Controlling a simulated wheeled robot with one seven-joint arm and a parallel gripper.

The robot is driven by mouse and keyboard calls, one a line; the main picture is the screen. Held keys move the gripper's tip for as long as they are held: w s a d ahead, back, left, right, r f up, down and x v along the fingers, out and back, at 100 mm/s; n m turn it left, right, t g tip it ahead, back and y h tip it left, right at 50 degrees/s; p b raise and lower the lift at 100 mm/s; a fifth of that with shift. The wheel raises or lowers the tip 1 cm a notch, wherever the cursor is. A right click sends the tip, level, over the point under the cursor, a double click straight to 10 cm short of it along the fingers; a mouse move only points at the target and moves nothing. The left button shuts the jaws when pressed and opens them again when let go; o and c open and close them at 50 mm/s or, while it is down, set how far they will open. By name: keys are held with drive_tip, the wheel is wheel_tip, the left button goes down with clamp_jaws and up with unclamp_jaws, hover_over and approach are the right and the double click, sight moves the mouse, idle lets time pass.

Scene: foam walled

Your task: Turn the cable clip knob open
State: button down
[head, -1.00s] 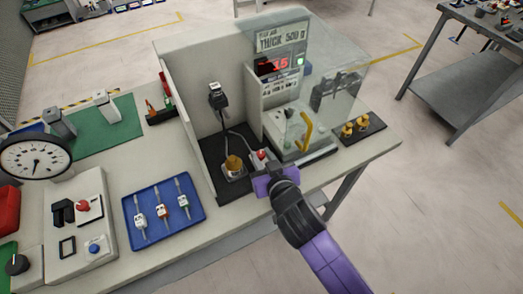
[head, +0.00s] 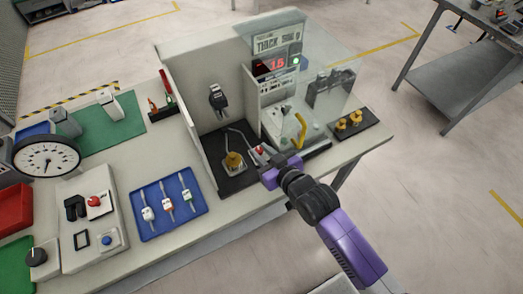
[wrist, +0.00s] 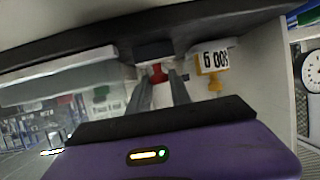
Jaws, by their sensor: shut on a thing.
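A small pale block with a red knob (head: 260,149) sits at the front of a dark base, beside a grey cable; I take it for the cable clip. My gripper (head: 266,159) reaches it from the front right. In the wrist view the red knob (wrist: 157,72) shows between the tips of my two grey fingers (wrist: 158,88), which are shut on it. Its far side and its exact turn angle are hidden.
A clear shield (head: 318,100) and a yellow handle (head: 301,130) rise behind to the right. A blue tray (head: 180,224) lies to the left, and a grey side wall (head: 190,127) flanks the booth.

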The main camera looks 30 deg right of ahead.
drive_tip(key=c, duration=1.2)
unclamp_jaws()
drive_tip(key=shift+o, duration=0.2)
drive_tip(key=shift+s, duration=0.1)
drive_tip(key=b+v, duration=0.1)
drive_tip(key=v, duration=0.6)
drive_tip(key=shift+s+r, duration=0.2)
drive_tip(key=shift+s, duration=0.05)
